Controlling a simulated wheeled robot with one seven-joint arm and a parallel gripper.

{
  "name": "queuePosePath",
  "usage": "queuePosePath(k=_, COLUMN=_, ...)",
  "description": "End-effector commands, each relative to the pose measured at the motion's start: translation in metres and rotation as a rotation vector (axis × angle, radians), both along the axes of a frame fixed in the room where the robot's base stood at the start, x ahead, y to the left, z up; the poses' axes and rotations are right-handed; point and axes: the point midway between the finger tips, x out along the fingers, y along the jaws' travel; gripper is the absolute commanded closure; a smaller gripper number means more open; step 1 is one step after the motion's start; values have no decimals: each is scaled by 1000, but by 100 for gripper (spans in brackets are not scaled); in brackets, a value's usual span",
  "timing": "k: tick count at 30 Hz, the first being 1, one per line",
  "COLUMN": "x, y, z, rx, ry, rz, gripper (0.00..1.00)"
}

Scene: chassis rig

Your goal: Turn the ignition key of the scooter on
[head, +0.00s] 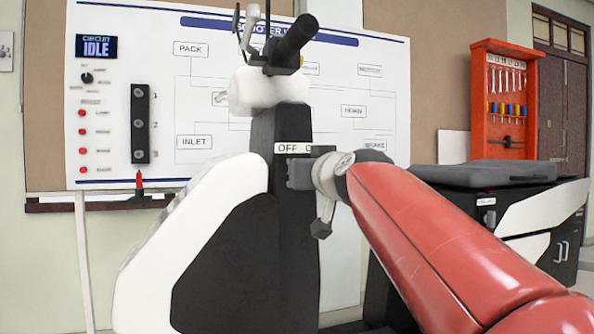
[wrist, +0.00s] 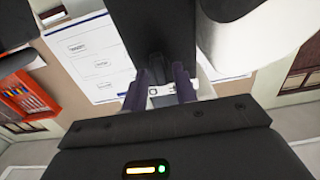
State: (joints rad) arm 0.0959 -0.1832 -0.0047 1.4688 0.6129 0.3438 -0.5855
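The scooter (head: 290,240) stands upright, black and white, with a black handlebar grip on top. A white label (head: 293,148) reading "OFF" sits on its black column; the rest of the lettering is covered by my gripper. My gripper (head: 302,173) is at the column, just below this label. In the wrist view my gripper (wrist: 160,92) has its two dark fingers apart, with part of the white label plate (wrist: 163,101) showing between them. I cannot make out the ignition key; it is hidden or too small. I cannot tell whether the fingers touch anything.
A white circuit board (head: 385,100) with a display (head: 97,46) reading "CIRCUIT IDLE" stands behind the scooter. The scooter's dark seat (head: 485,174) is to the right. A red tool rack (head: 505,95) hangs at the back right. The scooter's column is close to my gripper.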

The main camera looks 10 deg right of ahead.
Motion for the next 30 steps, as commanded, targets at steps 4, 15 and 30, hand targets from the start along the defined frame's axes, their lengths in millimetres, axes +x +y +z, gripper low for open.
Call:
queuePosePath(k=4, x=0, y=0, z=0, rx=0, ry=0, rz=0, gripper=92)
queuePosePath(k=15, x=0, y=0, z=0, rx=16, ry=3, rz=0, gripper=100)
queuePosePath(k=30, x=0, y=-1, z=0, rx=334, ry=33, rz=0, gripper=100)
